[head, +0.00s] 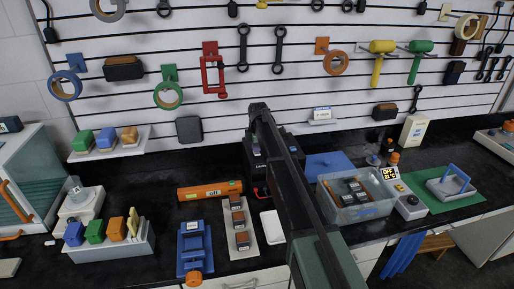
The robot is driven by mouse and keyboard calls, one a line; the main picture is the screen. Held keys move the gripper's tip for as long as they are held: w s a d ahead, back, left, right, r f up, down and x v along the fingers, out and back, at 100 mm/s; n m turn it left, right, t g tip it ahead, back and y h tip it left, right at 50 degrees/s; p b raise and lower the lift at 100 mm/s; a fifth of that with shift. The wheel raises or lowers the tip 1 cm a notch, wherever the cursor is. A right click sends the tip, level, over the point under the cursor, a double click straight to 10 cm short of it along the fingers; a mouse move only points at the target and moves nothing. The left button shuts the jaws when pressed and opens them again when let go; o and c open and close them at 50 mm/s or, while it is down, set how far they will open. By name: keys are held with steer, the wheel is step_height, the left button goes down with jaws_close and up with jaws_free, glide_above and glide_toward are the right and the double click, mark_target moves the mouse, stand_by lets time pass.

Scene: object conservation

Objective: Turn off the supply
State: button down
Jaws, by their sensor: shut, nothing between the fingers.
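A dark box (255,160) with partly covered white lettering stands at the back of the black counter, behind my arm; it may be the supply. Its controls are mostly hidden. My arm crosses the middle from the lower right. My gripper (257,112) is at its far upper end, in front of the dark box and wall; it is shut and empty, with its fingers hard to make out.
A clear bin (355,213) with dark items stands right of my arm. A beige strip (227,231) with dark blocks, a blue fixture (194,244) and a white tray (272,227) lie to the left. A green mat (452,202) is at right. Tools hang on the slatted wall.

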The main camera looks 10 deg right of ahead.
mark_target(257, 153)
steer(key=shift+s, duration=0.1)
steer(key=shift+s+r+p, duration=0.1)
steer(key=shift+s+p, duration=0.25)
steer(key=shift+s, duration=0.35)
step_height(257, 153, up, 14)
steer(key=s+p, duration=0.1)
steer(key=p, duration=1.3)
steer(key=shift+s, duration=0.3)
steer(key=shift+w, duration=0.7)
